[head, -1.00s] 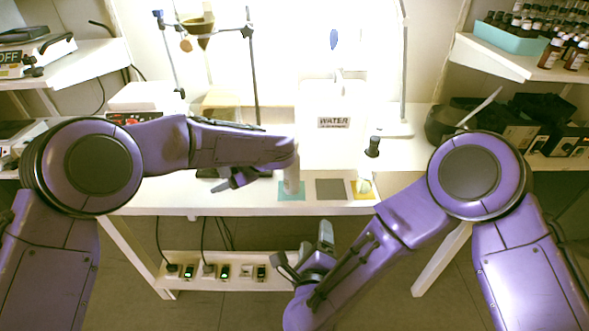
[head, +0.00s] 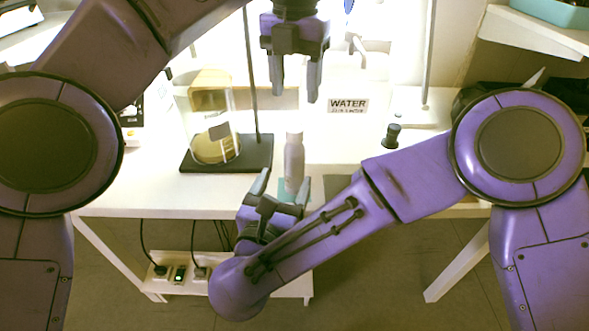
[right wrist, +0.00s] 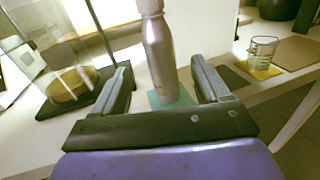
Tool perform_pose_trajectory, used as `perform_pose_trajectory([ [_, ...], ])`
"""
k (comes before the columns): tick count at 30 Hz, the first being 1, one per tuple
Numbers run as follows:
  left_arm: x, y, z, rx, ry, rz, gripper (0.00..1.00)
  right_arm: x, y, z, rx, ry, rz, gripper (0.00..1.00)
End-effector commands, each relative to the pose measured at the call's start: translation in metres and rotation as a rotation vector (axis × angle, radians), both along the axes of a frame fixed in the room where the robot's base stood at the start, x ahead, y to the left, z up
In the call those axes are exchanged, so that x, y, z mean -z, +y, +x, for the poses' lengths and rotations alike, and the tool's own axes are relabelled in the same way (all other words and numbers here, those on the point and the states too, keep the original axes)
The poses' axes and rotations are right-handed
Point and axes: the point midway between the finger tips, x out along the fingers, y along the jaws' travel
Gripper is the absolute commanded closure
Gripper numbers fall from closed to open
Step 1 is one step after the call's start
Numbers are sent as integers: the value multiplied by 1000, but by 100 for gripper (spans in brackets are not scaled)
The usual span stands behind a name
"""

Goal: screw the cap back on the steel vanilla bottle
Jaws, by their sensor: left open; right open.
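The steel bottle (head: 294,165) stands upright on a teal mat (right wrist: 168,99) near the table's front edge. A pale cap-like top (right wrist: 149,5) sits on it in the right wrist view; I cannot tell how tightly. My left gripper (head: 295,95) is open and empty, pointing down above the bottle and clear of it. My right gripper (head: 284,183) is open in front of the bottle, fingers pointing toward it. In the right wrist view the bottle (right wrist: 161,55) shows between the fingers (right wrist: 165,80), apparently beyond their tips.
A glass vessel (head: 215,110) stands on a dark stand base (head: 250,155) left of the bottle. A WATER-labelled container (head: 347,106) is behind. A small black object (head: 391,136) stands to the right. A clear glass (right wrist: 262,52) sits on a yellow mat (right wrist: 258,71).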

Motion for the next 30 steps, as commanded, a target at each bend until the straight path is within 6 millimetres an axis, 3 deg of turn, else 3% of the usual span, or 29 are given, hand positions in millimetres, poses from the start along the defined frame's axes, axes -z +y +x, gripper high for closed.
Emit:
perform_pose_trajectory([
  [15,0,2,0,-4,-1,2,45,1,-22,85,-1,0,0,25],
  [28,0,2,0,-4,-1,2,45,0,-25,95,-4,0,-3,25],
  [30,0,2,0,-4,-1,2,45,0,-25,95,-4,0,-3,48],
])
